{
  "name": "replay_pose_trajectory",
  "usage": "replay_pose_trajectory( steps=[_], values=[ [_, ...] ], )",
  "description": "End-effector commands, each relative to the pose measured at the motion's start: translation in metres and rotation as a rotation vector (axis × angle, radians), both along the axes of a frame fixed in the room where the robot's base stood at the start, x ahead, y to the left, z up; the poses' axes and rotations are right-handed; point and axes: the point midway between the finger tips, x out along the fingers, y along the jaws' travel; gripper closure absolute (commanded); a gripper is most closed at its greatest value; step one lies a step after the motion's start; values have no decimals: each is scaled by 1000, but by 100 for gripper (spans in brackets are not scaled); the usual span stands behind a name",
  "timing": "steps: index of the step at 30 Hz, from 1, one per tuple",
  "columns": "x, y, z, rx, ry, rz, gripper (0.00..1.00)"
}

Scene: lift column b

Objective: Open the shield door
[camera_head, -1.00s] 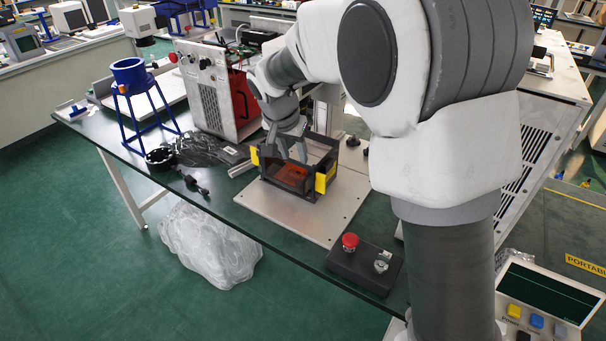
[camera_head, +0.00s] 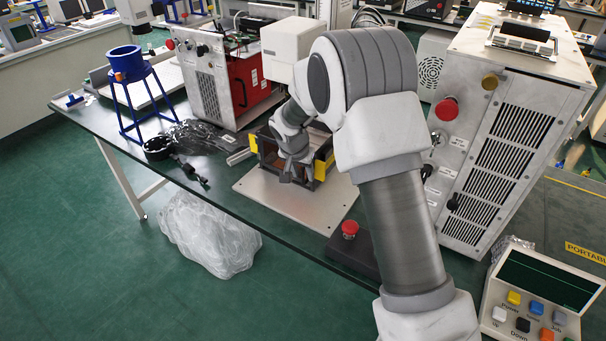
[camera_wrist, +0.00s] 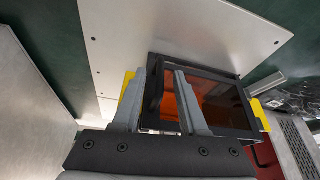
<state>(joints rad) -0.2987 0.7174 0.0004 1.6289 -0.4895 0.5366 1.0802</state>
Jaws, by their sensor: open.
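The shield (camera_head: 320,172) is a black-framed box with yellow side pieces on a light metal plate. In the wrist view, its door (camera_wrist: 225,105) shows as a see-through orange panel in a black frame and looks closed. A black upright handle (camera_wrist: 154,92) is at the door's left side. My gripper (camera_wrist: 160,74) is open, with one finger on each side of the handle as seen from the wrist; I cannot tell whether they touch it. In the head view, my gripper (camera_head: 292,177) is at the shield's front and hides much of the door.
The metal plate (camera_head: 305,207) has bare room in front of the shield. A black box with a red button (camera_head: 349,229) stands near the table edge. A red-sided machine (camera_head: 245,85) is behind left, and a large vented cabinet (camera_head: 505,130) stands right.

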Motion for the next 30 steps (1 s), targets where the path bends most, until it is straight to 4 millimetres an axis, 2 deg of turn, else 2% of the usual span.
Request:
replay_pose_trajectory(
  steps=[11,18,30],
  values=[
    [2,-1,-5,0,0,1,58],
    [2,-1,-5,0,0,0,100],
    [-4,7,-7,-1,-1,-43,100]
  ],
)
